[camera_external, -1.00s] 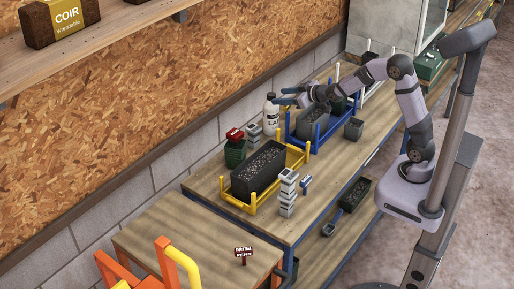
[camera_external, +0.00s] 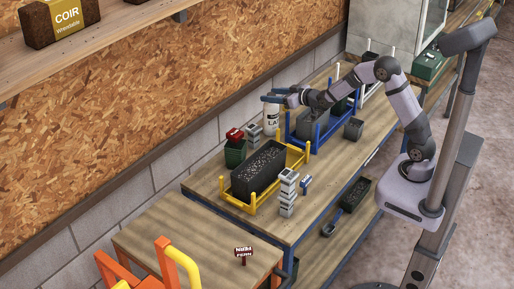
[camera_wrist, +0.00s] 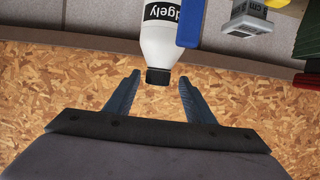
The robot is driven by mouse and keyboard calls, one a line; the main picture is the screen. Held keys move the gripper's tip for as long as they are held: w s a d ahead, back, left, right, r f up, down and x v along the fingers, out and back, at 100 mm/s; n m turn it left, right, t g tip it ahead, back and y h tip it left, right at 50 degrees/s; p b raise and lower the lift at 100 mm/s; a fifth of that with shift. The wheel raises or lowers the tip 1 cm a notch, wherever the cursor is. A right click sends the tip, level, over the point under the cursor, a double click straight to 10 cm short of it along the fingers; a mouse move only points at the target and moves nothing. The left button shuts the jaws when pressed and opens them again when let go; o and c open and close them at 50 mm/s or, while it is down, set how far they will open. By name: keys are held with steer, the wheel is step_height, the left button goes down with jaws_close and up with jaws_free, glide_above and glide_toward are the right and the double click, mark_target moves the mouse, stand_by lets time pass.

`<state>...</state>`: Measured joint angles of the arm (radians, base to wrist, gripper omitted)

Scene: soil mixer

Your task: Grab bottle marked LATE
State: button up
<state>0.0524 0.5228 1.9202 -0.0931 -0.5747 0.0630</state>
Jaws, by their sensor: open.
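In the wrist view the white bottle (camera_wrist: 172,38) appears upside down, with a black cap and a label part reading "dgely". My gripper (camera_external: 270,96) is at the bottle's top and hides its cap in the external view. In the wrist view my gripper (camera_wrist: 159,79) is open, its two fingers apart, with the cap showing between the fingertips. No finger visibly touches the bottle.
A blue rack (camera_external: 289,132) holding a grey planter stands right beside the bottle. A yellow rack (camera_external: 253,208) with a dark soil block, a green pot (camera_external: 235,155) and grey stacked blocks (camera_external: 288,195) are nearer. The wall is close behind the bottle.

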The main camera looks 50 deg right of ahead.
steer(key=p+x, duration=0.2)
steer(key=x, duration=0.1)
steer(key=p+x, duration=0.1)
steer(key=x, duration=0.1)
steer(key=shift+d+f, duration=0.2)
steer(key=shift+f, duration=0.1)
jaws_close()
stand_by(1.0)
steer(key=shift+r, duration=0.15)
stand_by(0.4)
